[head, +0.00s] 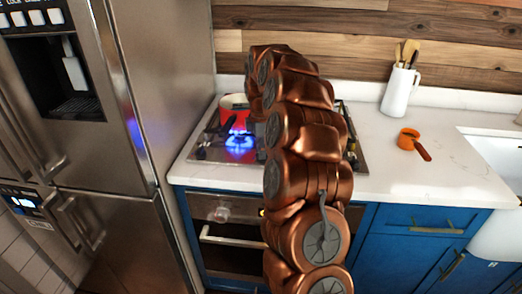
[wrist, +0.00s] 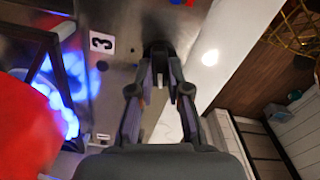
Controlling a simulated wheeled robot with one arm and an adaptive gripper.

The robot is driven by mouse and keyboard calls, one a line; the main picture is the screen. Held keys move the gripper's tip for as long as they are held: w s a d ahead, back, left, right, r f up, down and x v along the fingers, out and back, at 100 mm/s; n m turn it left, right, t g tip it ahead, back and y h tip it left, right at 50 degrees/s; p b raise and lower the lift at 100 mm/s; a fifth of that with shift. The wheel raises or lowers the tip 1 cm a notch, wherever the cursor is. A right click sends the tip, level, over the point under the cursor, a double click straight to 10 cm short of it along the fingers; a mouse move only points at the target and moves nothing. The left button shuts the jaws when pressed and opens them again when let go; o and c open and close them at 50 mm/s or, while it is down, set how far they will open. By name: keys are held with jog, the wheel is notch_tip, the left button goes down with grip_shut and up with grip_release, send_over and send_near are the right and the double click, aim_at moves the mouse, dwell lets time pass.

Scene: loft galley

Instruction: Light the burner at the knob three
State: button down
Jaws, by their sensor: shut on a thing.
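In the wrist view, my gripper (wrist: 163,88) is shut on a dark knob (wrist: 158,48) on the steel cooktop. A white label with the figure 3 (wrist: 101,42) sits to the left of that knob. A blue flame (wrist: 68,112) burns at the left of the wrist view. The flame (head: 238,124) also shows on the cooktop (head: 207,138) in the head view, by a red pot (head: 235,104). In the head view my copper arm hides much of the cooktop, the knob and most of my gripper.
The red pot (wrist: 22,125) is close at the left of the wrist view. A steel fridge (head: 165,60) stands left of the cooktop. On the white counter are an orange pan (head: 407,140) and a white utensil jug (head: 398,93). A sink (head: 495,150) is at the right.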

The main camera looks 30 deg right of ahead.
jog(key=c, duration=1.1)
grip_release()
jog(key=shift+r, duration=6.05)
jog(key=shift+o, duration=0.2)
